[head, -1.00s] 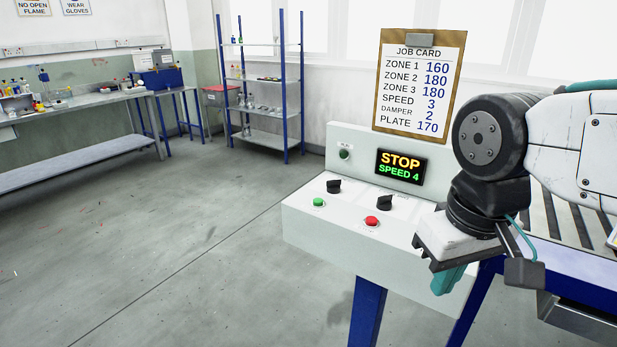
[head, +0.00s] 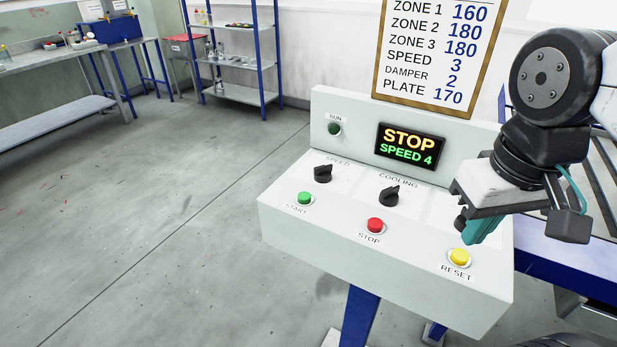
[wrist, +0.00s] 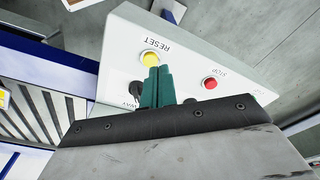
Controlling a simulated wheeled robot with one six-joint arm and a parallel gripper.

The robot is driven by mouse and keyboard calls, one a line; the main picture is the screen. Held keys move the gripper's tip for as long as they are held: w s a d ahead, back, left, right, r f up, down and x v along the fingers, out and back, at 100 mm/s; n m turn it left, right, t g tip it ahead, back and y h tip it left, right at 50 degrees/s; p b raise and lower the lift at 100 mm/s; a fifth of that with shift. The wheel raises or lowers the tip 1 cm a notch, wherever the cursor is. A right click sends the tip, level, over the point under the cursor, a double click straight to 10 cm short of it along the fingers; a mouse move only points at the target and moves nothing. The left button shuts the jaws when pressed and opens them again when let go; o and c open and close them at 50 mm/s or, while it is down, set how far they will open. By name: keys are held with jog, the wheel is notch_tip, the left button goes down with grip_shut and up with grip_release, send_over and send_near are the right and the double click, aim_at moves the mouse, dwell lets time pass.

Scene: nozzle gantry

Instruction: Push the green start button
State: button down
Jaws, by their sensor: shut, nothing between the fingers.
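The green start button (head: 304,198) is at the left of the control box's sloped top, above the label START. The red stop button (head: 375,225) is to its right, and the yellow reset button (head: 460,257) is at the far right. My gripper (head: 468,238) has teal fingers and is shut and empty, above the right end of the panel by the reset button. In the wrist view my fingers (wrist: 157,72) point toward the yellow button (wrist: 150,58), with the red button (wrist: 210,84) to the right. The display (head: 409,147) reads STOP, SPEED 4.
Two black knobs, speed (head: 323,173) and cooling (head: 389,196), stand up from the panel between the display and the buttons. A dark green run lamp (head: 334,129) is on the upright back. A job card (head: 436,60) stands behind. Floor on the left is clear.

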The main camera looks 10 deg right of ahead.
jog(key=w+a+r+m, duration=0.4)
jog(key=w+a+r, duration=0.25)
jog(key=w, duration=0.45)
jog(key=r+m+g, duration=0.1)
jog(key=r+m, duration=0.1)
jog(key=m, duration=0.2)
send_over(305, 195)
jog(key=d, duration=0.1)
jog(key=shift+s+d+y, duration=0.1)
jog(key=shift+s+y, duration=0.3)
jog(key=f, duration=0.9)
jog(key=a+f, duration=0.1)
jog(key=f, duration=0.4)
jog(key=shift+w, duration=0.3)
